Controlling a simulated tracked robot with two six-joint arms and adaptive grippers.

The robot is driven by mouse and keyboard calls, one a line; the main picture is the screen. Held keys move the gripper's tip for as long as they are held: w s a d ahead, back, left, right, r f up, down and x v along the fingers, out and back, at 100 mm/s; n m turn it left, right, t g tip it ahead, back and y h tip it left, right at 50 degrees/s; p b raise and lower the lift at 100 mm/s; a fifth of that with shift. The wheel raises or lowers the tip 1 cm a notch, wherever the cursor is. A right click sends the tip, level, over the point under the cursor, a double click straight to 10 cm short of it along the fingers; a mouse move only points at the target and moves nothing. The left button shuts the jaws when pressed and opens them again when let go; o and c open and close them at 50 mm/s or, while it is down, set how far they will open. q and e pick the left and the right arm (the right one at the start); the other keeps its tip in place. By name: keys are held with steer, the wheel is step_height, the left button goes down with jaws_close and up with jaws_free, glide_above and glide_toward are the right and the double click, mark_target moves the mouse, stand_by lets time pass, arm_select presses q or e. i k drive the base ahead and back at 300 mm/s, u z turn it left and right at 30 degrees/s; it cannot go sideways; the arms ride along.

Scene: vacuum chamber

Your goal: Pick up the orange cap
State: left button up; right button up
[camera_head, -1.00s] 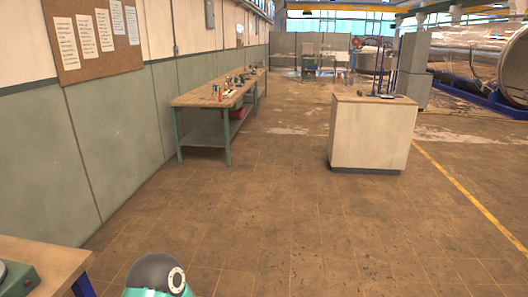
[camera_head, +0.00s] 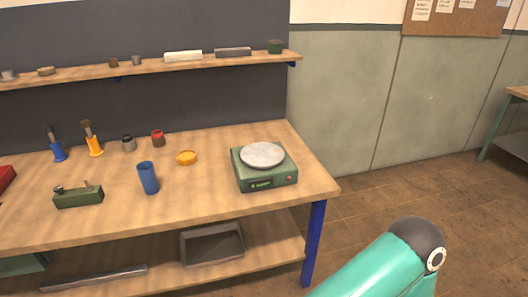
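The orange cap (camera_head: 187,157) is a small, low round disc lying on the wooden workbench (camera_head: 225,214). It sits right of a small red-topped jar and left of a green scale. A blue cup stands in front of it, a little to the left, apart from it. Nothing covers the cap. Neither gripper is in view. Only a teal and black link of my own arm shows at the lower right, over the floor and away from the cap.
Near the cap stand the blue cup (camera_head: 148,178), red-topped jar (camera_head: 158,138), grey jar (camera_head: 129,144) and green scale (camera_head: 264,179). A wall shelf (camera_head: 150,68) runs above. Floor at the right is clear.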

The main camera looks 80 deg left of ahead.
mark_target(88, 195)
steer(key=z, duration=1.65)
steer(key=i, duration=0.1)
steer(key=u, duration=2.5)
steer(key=i, duration=0.2)
steer(key=u, duration=1.85)
steer(key=i, duration=0.2)
steer(key=u, duration=1.65)
steer(key=k, duration=0.4)
steer(key=u, duration=0.5)
steer(key=i, duration=1.5)
steer(key=z, duration=0.45)
